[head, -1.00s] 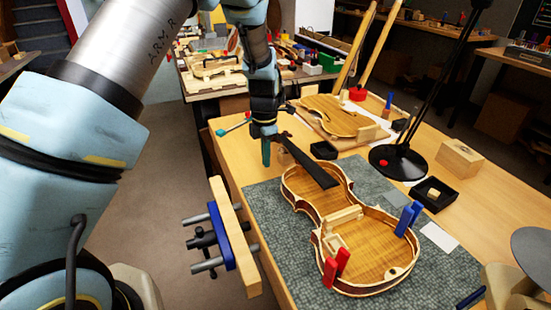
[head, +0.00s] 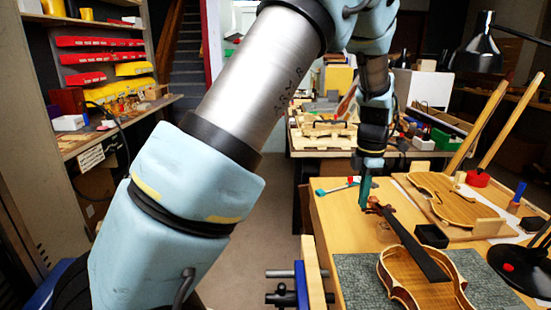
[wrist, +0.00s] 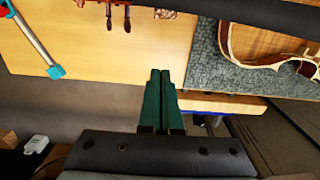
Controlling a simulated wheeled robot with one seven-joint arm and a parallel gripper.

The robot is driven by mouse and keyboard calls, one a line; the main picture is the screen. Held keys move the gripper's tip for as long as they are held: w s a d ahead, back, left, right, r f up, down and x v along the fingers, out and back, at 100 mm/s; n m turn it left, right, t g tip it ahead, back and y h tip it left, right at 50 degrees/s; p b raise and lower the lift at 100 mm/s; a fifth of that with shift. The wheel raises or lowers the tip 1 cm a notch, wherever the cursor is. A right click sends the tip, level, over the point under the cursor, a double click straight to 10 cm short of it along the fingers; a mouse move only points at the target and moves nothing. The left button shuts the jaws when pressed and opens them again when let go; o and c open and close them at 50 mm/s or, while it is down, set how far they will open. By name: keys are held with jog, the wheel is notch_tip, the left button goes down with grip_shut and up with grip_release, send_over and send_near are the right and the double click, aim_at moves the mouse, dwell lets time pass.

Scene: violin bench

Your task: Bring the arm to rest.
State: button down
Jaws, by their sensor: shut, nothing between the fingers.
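My gripper (head: 365,188) hangs from my arm near the left edge of the bench, close to the scroll end of the violin's neck. In the wrist view its two green fingers (wrist: 160,88) are shut against each other with nothing between them. The open violin body (head: 440,285) lies on the grey-green mat (head: 365,275), its dark fingerboard (head: 418,250) pointing toward my gripper. In the wrist view the violin body (wrist: 262,42) shows at upper right and the pegs at the top. I cannot tell the exact gap between fingers and scroll.
A vise (head: 312,275) juts from the bench's left edge. A violin plate (head: 445,200), a small black box (head: 431,236) and a black lamp (head: 520,260) stand at right. A cluttered table (head: 325,135) is behind. Shelves with red bins (head: 90,42) stand at left. Floor between is clear.

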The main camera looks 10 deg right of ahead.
jog(key=w+a+r+m, duration=0.1)
jog(key=a+m, duration=0.1)
jog(key=a, duration=0.4)
jog(key=w+a+r+m, duration=0.1)
jog(key=w+a+m, duration=0.1)
jog(key=a, duration=0.4)
jog(key=s+a+m, duration=0.3)
jog(key=a+m, duration=0.1)
jog(key=a, duration=0.4)
jog(key=s+a+m+t, duration=0.1)
jog(key=s+a+m, duration=0.2)
jog(key=a+m, duration=0.2)
jog(key=s+a+m, duration=0.3)
jog(key=a+m, duration=0.1)
jog(key=a, duration=0.7)
jog(key=shift+s+a+r+m+t, duration=0.2)
jog(key=shift+a+m+t, duration=0.1)
jog(key=shift+a+m, duration=0.1)
